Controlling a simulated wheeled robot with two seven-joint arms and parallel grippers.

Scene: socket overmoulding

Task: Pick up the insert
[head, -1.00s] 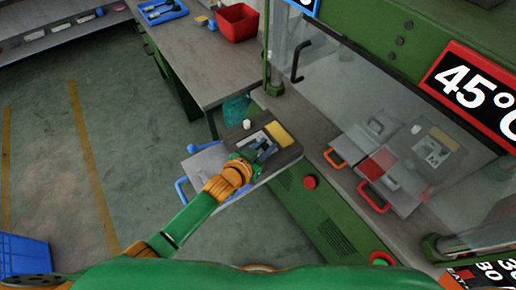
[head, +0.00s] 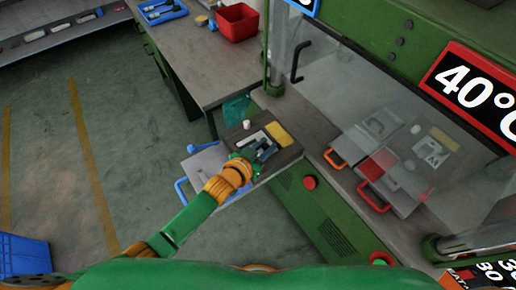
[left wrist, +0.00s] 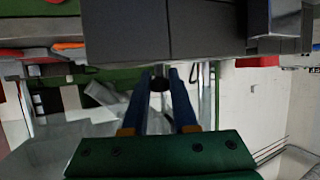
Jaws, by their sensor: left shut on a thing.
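My left gripper (head: 262,152) is over the dark work surface in front of the green machine. In the left wrist view its two blue fingers (left wrist: 160,76) are closed on a small dark round piece (left wrist: 160,85), which looks like the insert. The fingers hide the piece in the head view. I cannot tell whether it touches the surface below. My right gripper is not in view.
A yellow block (head: 278,134) and a white cylinder (head: 247,125) are close to the gripper. A blue-handled plate (head: 205,165) is to its left. The machine's clear guard (head: 365,75) and red button (head: 310,182) are to the right. A red bin (head: 237,22) stands behind.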

